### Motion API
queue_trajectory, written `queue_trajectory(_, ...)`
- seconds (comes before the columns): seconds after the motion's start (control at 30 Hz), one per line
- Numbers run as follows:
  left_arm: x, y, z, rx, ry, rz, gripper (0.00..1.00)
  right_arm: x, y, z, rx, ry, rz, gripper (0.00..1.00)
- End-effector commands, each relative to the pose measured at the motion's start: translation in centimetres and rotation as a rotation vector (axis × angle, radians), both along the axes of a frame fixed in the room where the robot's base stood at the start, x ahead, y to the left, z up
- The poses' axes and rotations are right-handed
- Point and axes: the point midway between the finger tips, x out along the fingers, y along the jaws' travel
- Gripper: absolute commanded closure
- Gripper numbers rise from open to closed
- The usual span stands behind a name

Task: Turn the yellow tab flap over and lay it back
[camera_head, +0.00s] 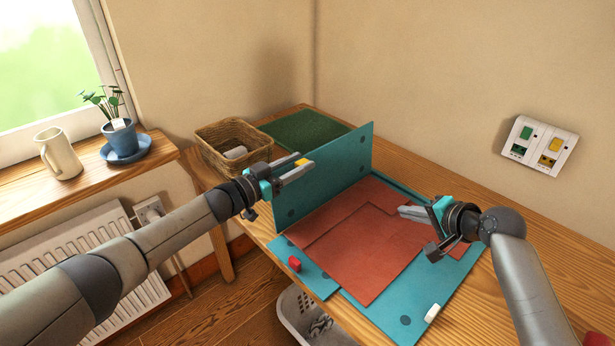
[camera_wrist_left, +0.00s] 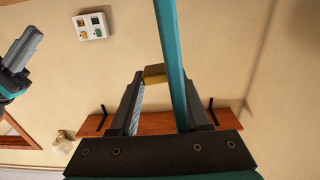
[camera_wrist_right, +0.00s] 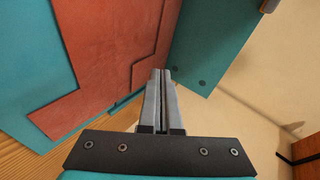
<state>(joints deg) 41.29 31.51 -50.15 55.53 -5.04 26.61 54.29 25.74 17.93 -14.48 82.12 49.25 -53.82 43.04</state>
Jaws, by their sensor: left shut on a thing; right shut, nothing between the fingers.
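The teal flap (camera_head: 345,170) with the yellow tab (camera_head: 303,162) stands roughly upright along the left side of the teal board. My left gripper (camera_head: 298,170) is shut on this flap at its yellow tab; the left wrist view shows the tab (camera_wrist_left: 154,73) and the flap's edge (camera_wrist_left: 171,60) between the fingers. A red cloth (camera_head: 350,250) lies folded on the board. My right gripper (camera_head: 405,211) is shut and empty above the cloth's right part. The right wrist view shows its closed fingers (camera_wrist_right: 162,85), the cloth (camera_wrist_right: 115,50) and the standing flap (camera_wrist_right: 205,50).
A red tab (camera_head: 294,264) and a white tab (camera_head: 432,313) show on the teal board's other flaps. A wicker basket (camera_head: 232,146) and a green mat (camera_head: 303,131) are behind the standing flap. A wall socket panel (camera_head: 540,144) is at right. The table's right side is bare.

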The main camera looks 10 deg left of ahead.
Motion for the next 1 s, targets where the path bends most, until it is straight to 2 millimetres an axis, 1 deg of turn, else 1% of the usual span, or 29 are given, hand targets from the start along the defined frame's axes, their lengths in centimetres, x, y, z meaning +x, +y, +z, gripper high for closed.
queue_trajectory(0.03,0.0,0.4,-0.5,0.012,0.008,0.010,1.00,-0.4,3.3,1.5,0.073,-0.008,0.034,1.00)
queue_trajectory(0.1,0.0,0.4,-0.5,0.012,0.008,0.010,1.00,-1.2,6.8,3.2,0.163,-0.006,0.072,1.00)
queue_trajectory(0.2,0.0,0.4,-0.5,0.012,0.008,0.010,1.00,-2.3,10.3,5.2,0.253,0.001,0.114,1.00)
queue_trajectory(0.23,0.0,0.4,-0.5,0.012,0.008,0.010,1.00,-2.5,11.0,5.6,0.273,0.004,0.123,1.00)
queue_trajectory(0.3,0.0,0.4,-0.5,0.012,0.008,0.010,1.00,-2.9,12.1,6.3,0.305,0.008,0.138,1.00)
queue_trajectory(0.43,0.0,0.4,-0.5,0.012,0.008,0.010,1.00,-2.9,13.2,6.6,0.326,0.012,0.148,1.00)
queue_trajectory(0.57,0.0,0.4,-0.5,0.012,0.008,0.009,1.00,-2.3,14.1,6.1,0.327,0.014,0.146,1.00)
queue_trajectory(1.0,0.0,0.3,-0.6,0.012,0.009,0.009,1.00,0.8,18.0,4.1,0.322,0.012,0.147,1.00)
